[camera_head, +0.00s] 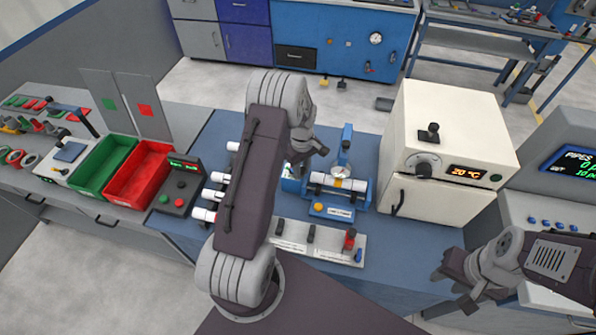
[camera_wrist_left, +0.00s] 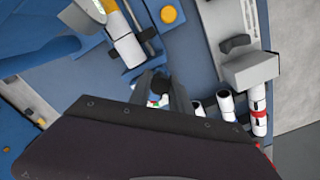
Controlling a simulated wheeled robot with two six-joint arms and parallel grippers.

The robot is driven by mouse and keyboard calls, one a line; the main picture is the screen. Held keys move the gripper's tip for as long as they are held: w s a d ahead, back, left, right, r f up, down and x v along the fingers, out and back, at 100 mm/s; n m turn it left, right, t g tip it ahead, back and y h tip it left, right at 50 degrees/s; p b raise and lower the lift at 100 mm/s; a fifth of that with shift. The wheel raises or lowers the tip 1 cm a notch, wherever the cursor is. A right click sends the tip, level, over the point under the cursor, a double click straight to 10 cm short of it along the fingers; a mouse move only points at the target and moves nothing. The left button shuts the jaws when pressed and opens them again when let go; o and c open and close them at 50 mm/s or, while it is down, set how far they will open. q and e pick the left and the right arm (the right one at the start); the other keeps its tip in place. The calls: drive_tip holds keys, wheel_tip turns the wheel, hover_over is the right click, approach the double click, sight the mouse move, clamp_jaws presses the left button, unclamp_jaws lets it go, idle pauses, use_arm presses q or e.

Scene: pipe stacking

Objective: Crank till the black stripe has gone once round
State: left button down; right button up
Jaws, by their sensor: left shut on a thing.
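The blue test rig (camera_head: 345,192) holds a white pipe (camera_head: 353,185) with a yellow band at its middle, under a round gauge (camera_head: 341,171). The rig's pipe also shows in the left wrist view (camera_wrist_left: 128,48). My left gripper (camera_head: 308,150) is at the rig's left end. In the left wrist view my left gripper (camera_wrist_left: 163,92) is shut on a small dark knob (camera_wrist_left: 159,84), apparently the crank handle; its crank arm is mostly hidden. I cannot make out the black stripe. My right gripper (camera_head: 458,288) is apart from the rig at lower right, with fingers spread and empty.
White pipes (camera_head: 205,214) lie left of my left arm. A cream oven (camera_head: 440,140) stands right of the rig. A grey panel with levers (camera_head: 318,240) lies in front. Green (camera_head: 103,160) and red (camera_head: 140,170) bins are at left.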

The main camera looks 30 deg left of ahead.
use_arm(q)
drive_tip(key=w+n, duration=0.1)
drive_tip(key=n, duration=0.2)
drive_tip(key=w+n, duration=0.1)
drive_tip(key=n, duration=0.1)
drive_tip(key=shift+w+d+r, duration=0.1)
drive_tip(key=shift+w, duration=0.2)
drive_tip(key=shift+n, duration=0.3)
drive_tip(key=c, duration=1.2)
unclamp_jaws()
drive_tip(key=shift+s, duration=0.1)
wheel_tip(320, 180, up, 9)
drive_tip(key=shift+f+b, duration=0.1)
drive_tip(key=shift+b, duration=0.95)
